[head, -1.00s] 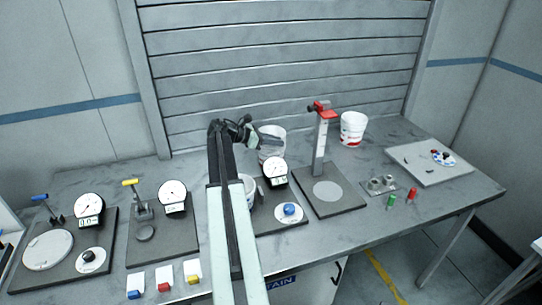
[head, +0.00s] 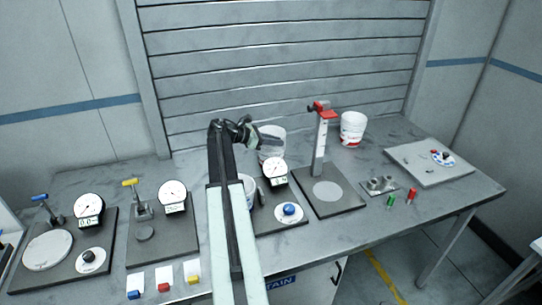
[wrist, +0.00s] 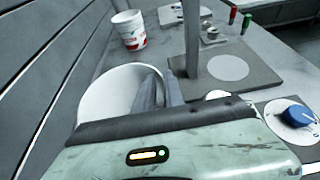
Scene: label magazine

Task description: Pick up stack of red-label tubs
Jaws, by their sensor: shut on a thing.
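The red-label tubs (head: 352,128) stand upright as a white stack with a red band at the back right of the bench. The wrist view shows the stack (wrist: 130,32) near its top, well beyond my gripper. My gripper (head: 276,143) is at a different white tub (head: 271,154), left of the red-topped post. In the wrist view my gripper (wrist: 160,88) is shut on the near right rim of this white tub (wrist: 103,92), one finger seemingly inside. Its label side is hidden.
The post stand (head: 320,150) with a red top is between my gripper and the red-label stack. A dial gauge (head: 275,171) and blue knob (head: 289,209) are close below my gripper. Another white tub (head: 249,186) is partly behind my arm. A slatted wall is behind.

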